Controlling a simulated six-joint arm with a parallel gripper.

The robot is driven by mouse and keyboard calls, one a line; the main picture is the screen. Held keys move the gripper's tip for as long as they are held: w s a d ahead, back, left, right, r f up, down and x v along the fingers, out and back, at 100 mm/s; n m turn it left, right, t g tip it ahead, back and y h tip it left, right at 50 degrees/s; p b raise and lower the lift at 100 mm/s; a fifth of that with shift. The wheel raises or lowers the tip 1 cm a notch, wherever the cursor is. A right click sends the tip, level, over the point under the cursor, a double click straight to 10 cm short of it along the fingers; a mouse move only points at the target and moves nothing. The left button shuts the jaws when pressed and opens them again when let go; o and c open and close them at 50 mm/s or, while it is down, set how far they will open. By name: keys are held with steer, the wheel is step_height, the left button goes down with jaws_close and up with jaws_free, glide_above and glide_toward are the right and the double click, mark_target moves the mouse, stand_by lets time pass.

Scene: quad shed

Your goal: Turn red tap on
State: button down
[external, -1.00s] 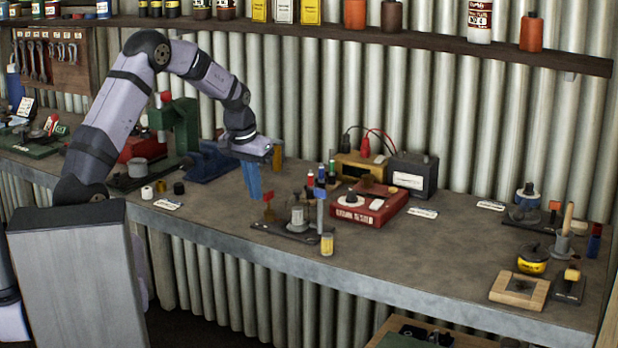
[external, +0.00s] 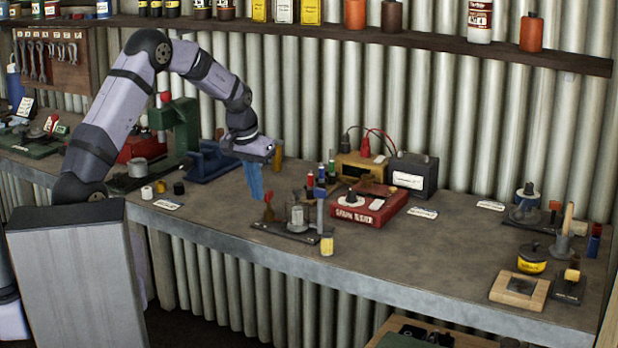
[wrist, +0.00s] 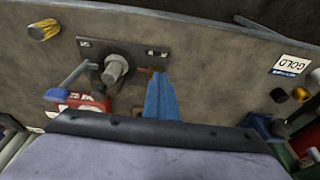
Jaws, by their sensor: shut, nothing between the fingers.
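The red tap (external: 268,207) stands upright at the left end of a dark base plate (external: 308,237) on the bench. A grey metal cylinder (external: 297,216) stands in the middle of the plate, and a blue-topped tap (external: 320,206) stands at its right end. My gripper (external: 258,198) has blue fingers pointing down, just left of the red tap. In the wrist view, the shut fingers (wrist: 160,80) are beside the reddish tap (wrist: 150,72), which they partly cover. I cannot tell whether they touch it. Nothing is held.
A red box with a dial (external: 365,208) and several small coloured bottles stand behind the plate. A yellow cylinder (external: 327,245) is near the plate's front right corner. A blue vise-like tool (external: 210,160) is behind my gripper to the left.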

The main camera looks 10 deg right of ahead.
steer(key=shift+s+d+p, duration=0.55)
steer(key=shift+s+d, duration=0.2)
steer(key=shift+d, duration=0.2)
stand_by(0.3)
steer(key=shift+s, duration=0.15)
steer(key=shift+s+a, duration=0.15)
steer(key=shift+s, duration=0.05)
stand_by(0.3)
steer(key=shift+r, duration=0.1)
step_height(320, 180, up, 6)
steer(key=p, duration=0.4)
steer(key=shift+p, duration=0.3)
